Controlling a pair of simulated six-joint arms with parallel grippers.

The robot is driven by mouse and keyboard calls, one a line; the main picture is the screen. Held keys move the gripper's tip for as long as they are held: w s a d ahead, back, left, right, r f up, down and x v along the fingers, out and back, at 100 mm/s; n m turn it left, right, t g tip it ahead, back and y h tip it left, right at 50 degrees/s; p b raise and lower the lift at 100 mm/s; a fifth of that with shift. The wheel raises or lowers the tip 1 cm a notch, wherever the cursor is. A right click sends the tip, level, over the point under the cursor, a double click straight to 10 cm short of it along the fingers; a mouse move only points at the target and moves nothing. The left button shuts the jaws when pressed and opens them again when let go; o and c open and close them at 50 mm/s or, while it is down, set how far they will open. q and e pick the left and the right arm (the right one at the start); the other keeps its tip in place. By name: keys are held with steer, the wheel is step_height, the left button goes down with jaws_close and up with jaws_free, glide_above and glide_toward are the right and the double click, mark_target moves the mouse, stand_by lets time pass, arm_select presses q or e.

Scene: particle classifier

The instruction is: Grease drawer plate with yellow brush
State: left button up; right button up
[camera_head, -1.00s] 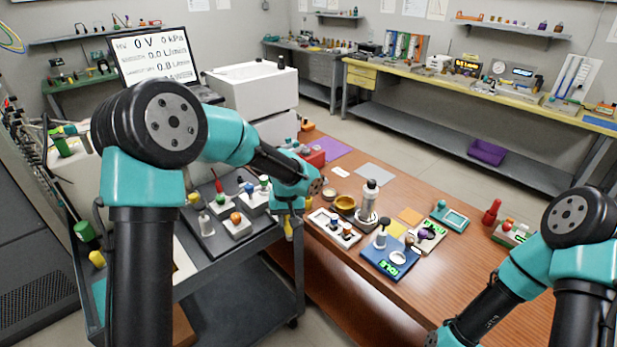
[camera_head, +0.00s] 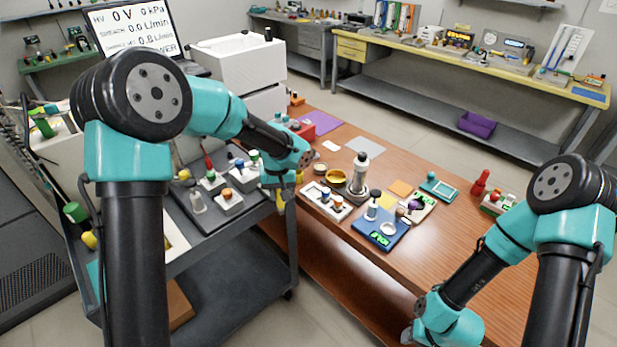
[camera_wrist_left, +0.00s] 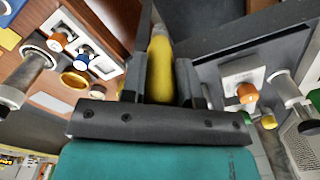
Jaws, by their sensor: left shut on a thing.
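My left gripper (camera_head: 281,196) is shut on the yellow brush and hangs by the gap between the grey cart and the wooden table. In the left wrist view the yellow brush (camera_wrist_left: 160,68) lies between the two fingers of my left gripper (camera_wrist_left: 160,90). Its yellow handle shows clearly; its far end is not clear, so I cannot see the bristles. My right arm reaches in at the lower right, with its gripper (camera_head: 408,335) at the bottom edge, too little shown to judge. I cannot pick out the drawer plate with certainty.
The table's right front is clear. A white box (camera_head: 235,70) stands behind.

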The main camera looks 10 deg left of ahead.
arm_select(q)
steer(key=m, duration=0.4)
steer(key=shift+m, duration=1.4)
